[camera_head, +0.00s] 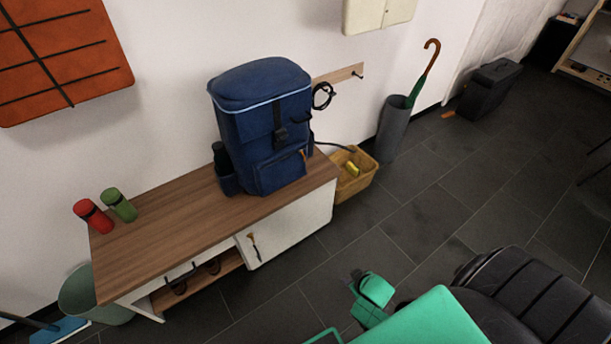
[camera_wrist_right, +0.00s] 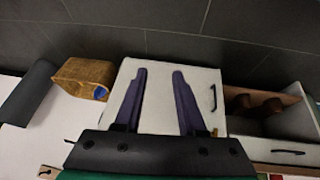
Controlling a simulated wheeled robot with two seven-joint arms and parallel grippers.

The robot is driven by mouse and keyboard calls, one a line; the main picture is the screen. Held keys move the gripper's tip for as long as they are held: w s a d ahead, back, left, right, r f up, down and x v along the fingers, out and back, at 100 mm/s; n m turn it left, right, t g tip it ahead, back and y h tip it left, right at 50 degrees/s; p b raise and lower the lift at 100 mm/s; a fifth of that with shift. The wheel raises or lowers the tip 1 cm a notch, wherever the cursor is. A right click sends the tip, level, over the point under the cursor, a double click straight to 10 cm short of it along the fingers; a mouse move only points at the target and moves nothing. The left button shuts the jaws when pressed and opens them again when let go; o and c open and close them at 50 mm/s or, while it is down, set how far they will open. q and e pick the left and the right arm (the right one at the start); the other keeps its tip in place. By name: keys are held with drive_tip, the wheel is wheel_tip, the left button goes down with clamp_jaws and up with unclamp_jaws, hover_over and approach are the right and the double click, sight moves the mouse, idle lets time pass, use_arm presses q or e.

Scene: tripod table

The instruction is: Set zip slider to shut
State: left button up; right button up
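A blue backpack (camera_head: 262,128) stands upright on the wooden bench top (camera_head: 165,225). A pale line runs around it just below the lid. A front pocket (camera_head: 280,171) has a small orange tab (camera_head: 303,154) near its upper right end; I cannot tell surely whether this is the zip slider. My right gripper (camera_wrist_right: 158,74) is open and empty in the wrist view, its two purple fingers apart before the white cabinet door. In the head view, green parts of my arm show low in the picture, well short of the backpack. My left gripper is not seen.
A yellow crate (camera_head: 352,186) and a grey umbrella stand (camera_head: 394,128) stand right of the bench. The bench top left of the backpack is mostly clear.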

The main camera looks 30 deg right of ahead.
drive_tip(key=w+d+t+b, duration=0.25)
drive_tip(key=w+b, duration=0.25)
drive_tip(key=w, duration=0.4)
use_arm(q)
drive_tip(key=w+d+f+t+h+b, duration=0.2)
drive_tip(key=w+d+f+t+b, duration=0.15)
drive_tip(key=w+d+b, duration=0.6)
use_arm(e)
drive_tip(key=w+r+m+t, duration=0.1)
drive_tip(key=w+r+t, duration=0.4)
drive_tip(key=w+r, duration=0.4)
wheel_tip(320, 180, up, 14)
drive_tip(key=w+a+t+b, duration=0.3)
drive_tip(key=t+b, duration=0.2)
drive_tip(key=b, duration=0.1)
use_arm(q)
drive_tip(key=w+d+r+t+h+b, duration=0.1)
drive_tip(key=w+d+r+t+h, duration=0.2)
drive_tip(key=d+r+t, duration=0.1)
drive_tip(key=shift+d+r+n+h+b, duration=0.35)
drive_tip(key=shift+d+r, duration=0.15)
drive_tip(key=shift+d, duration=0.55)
use_arm(e)
drive_tip(key=w+d, duration=0.1)
drive_tip(key=w, duration=1.3)
drive_tip(key=shift+d+r+m, duration=0.15)
drive_tip(key=shift+m, duration=0.15)
